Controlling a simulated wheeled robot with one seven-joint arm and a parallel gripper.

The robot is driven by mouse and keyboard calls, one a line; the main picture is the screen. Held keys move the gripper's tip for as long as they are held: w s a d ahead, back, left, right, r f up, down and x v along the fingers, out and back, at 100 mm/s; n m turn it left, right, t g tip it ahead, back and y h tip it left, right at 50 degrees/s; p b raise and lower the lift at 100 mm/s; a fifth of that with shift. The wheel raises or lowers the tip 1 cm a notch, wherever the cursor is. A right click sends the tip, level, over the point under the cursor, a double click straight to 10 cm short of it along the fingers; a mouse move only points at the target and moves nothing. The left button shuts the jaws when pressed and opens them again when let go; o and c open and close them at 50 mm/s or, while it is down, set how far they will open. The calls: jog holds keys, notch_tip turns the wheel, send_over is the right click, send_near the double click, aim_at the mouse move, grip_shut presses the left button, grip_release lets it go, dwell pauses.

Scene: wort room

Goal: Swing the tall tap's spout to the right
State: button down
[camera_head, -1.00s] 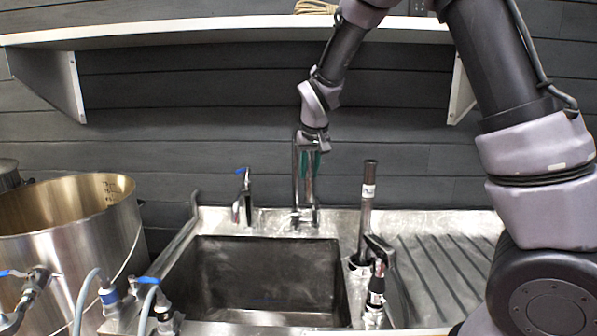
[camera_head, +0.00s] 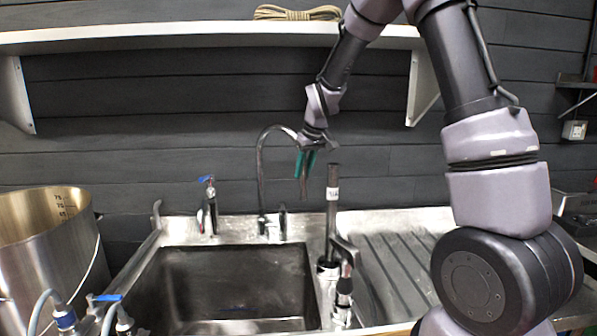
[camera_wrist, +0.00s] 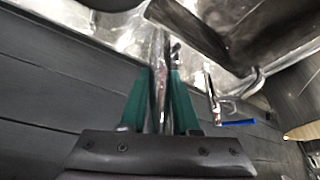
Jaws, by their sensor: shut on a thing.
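The tall tap (camera_head: 261,185) stands at the back edge of the sink, with a thin shiny gooseneck. Its spout arches over to the right in the head view, and its end reaches my gripper (camera_head: 304,172). The green fingers hang down around the end of the spout. In the wrist view, the shiny spout tube (camera_wrist: 158,95) runs between the two green fingers of my gripper (camera_wrist: 160,80), which are shut on it. The spout's tip is mostly hidden by the fingers.
A short blue-levered tap (camera_head: 208,206) stands left of the tall one. An upright metal pipe (camera_head: 332,212) stands close right of my gripper. The sink basin (camera_head: 235,285) is below, a steel pot (camera_head: 45,240) is at left, and a shelf (camera_head: 150,38) is above.

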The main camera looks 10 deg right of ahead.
jog(key=shift+w+d, duration=0.15)
dwell(0.3)
jog(key=c, duration=0.7)
grip_release()
jog(key=shift+o, duration=0.2)
jog(key=v, duration=1)
jog(key=shift+r, duration=0.35)
